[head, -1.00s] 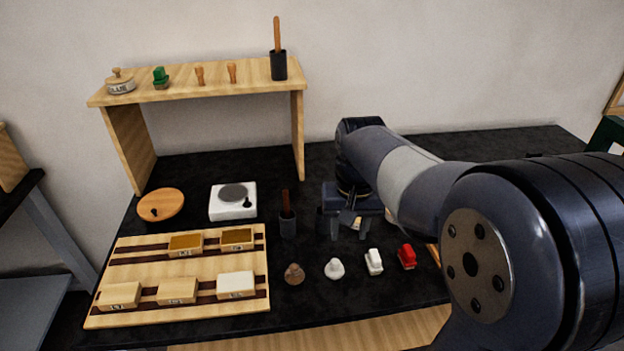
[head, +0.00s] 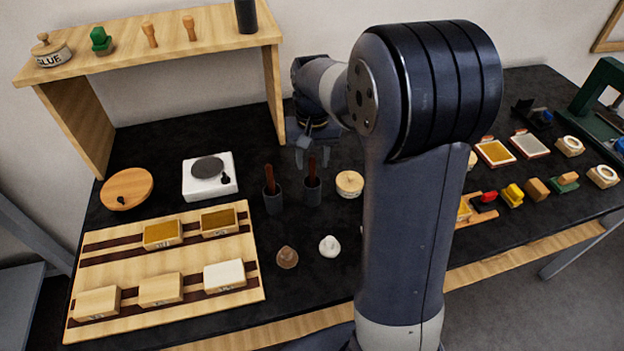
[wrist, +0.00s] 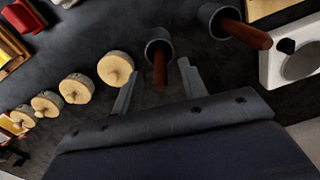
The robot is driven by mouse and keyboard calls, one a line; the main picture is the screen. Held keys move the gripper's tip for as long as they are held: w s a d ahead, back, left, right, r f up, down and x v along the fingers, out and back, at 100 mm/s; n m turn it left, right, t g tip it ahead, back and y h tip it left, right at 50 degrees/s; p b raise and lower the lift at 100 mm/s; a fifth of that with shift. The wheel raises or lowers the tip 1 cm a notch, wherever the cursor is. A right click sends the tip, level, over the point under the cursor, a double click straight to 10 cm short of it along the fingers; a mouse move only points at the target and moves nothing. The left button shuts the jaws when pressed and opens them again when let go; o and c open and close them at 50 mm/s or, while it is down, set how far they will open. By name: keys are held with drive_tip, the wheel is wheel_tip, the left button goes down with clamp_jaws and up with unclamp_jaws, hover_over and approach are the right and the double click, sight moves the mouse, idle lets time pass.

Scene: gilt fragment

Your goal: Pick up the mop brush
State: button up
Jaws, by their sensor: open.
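Two dark grey pots with brown handles standing up in them are on the black table. The left pot (head: 273,203) and its handle (head: 268,177) stand beside the right pot (head: 312,192) and its handle (head: 312,166). I cannot tell which handle is the mop brush; any bristles are hidden in the pots. My gripper (head: 313,157) is open and empty, pointing down just behind the right pot's handle. In the wrist view one pot (wrist: 158,37) has its handle (wrist: 160,72) reaching between the open fingertips (wrist: 155,78); the other pot (wrist: 208,11) is to the right.
A round wooden-topped jar (head: 349,185) stands close right of the pots. A wooden shelf (head: 260,35) stands behind. My arm hides part of the table.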

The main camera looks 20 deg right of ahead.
sight(312, 172)
drive_tip(key=shift+f+p, duration=0.35)
drive_tip(key=shift+f, duration=2.05)
clamp_jaws()
